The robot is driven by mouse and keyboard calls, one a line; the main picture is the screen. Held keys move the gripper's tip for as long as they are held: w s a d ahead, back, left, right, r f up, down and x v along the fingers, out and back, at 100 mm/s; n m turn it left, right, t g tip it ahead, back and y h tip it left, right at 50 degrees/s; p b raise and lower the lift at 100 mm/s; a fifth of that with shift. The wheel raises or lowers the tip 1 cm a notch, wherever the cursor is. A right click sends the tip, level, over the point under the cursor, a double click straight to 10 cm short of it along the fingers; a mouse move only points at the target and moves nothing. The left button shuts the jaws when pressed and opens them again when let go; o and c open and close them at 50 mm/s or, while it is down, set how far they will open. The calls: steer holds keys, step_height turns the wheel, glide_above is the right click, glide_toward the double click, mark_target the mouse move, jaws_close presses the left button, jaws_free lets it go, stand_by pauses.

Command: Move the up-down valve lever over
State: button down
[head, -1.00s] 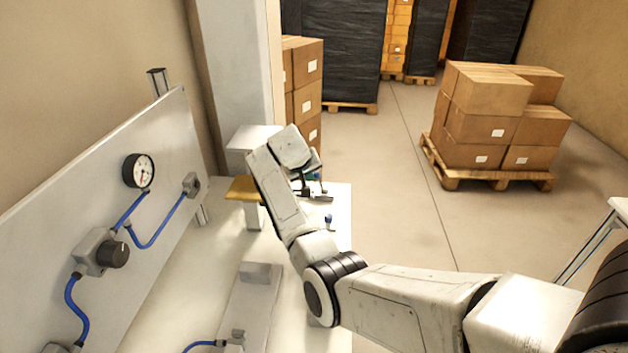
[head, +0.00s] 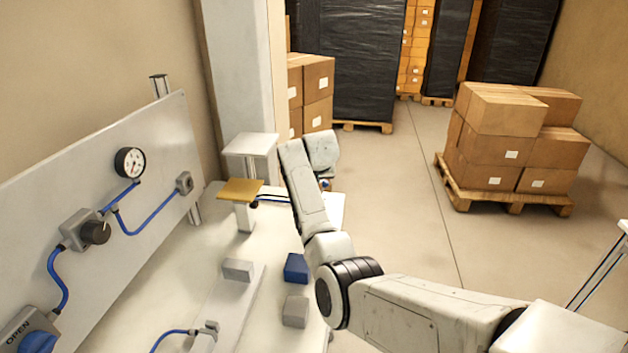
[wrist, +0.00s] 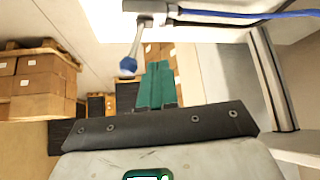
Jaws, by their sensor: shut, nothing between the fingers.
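The valve lever (wrist: 136,45) shows in the wrist view as a pale rod with a blue ball at its end, hanging from a fitting near the top edge. In the head view a small blue knob (head: 325,184), seemingly its ball, shows just beside my wrist; the rest is hidden behind my arm. My gripper (wrist: 158,68) has green fingers, shut together and empty. In the wrist view the fingertips are just right of the ball, with a narrow gap in the picture; I cannot tell the depth between them. In the head view the fingers are hidden.
A slanted panel (head: 150,215) with a gauge, knob and blue tubes stands at left. A yellow plate (head: 240,189) on a post, a white block (head: 250,145) and a blue block (head: 296,267) are on the white bench. Boxes on a pallet (head: 510,203) stand right; floor between is clear.

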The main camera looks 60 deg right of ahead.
steer(key=shift+r+p, duration=0.75)
steer(key=shift+r, duration=0.05)
steer(key=shift+a, duration=0.1)
